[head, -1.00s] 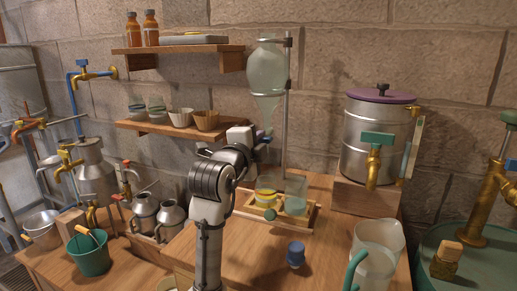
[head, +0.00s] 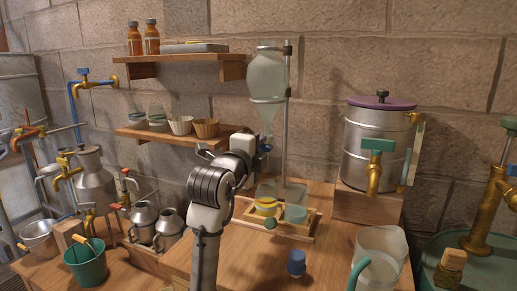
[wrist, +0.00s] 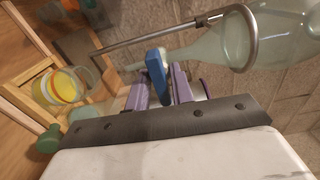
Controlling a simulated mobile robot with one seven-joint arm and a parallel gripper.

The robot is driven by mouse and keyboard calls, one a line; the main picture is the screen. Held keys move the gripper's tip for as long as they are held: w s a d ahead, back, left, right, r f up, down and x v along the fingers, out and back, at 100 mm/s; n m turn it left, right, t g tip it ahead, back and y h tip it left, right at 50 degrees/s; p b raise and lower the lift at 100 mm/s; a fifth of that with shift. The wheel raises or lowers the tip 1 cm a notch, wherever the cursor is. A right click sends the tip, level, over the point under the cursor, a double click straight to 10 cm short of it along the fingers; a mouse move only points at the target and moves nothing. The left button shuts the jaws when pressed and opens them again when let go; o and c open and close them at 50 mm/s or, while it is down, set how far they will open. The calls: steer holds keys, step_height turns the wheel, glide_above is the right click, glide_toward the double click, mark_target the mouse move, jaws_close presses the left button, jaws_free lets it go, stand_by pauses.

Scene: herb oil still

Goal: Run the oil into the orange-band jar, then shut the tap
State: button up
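A glass separating funnel (head: 267,72) hangs on a stand, its narrow stem pointing down. Its tap has a blue handle (wrist: 158,76), which lies across the stem in the wrist view. My gripper (wrist: 160,92) has its purple fingers close on either side of this handle and appears shut on it; any thin gap is hard to make out. In the head view my gripper (head: 258,150) is at the tap, partly hidden by my arm. The jar with the yellow-orange band (head: 266,206) stands below in a wooden tray; it also shows in the wrist view (wrist: 62,90).
A teal-banded jar (head: 295,214) stands beside it in the wooden tray (head: 280,233). A blue stopper (head: 296,262) and a glass jug (head: 380,258) are in front on the bench. A metal urn (head: 379,145) stands right, and shelves (head: 175,131) are behind my arm.

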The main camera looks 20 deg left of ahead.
steer(key=shift+o, duration=0.8)
steer(key=s+b, duration=0.1)
steer(key=s, duration=1.2)
steer(key=shift+s+a, duration=0.25)
steer(key=shift+s, duration=0.15)
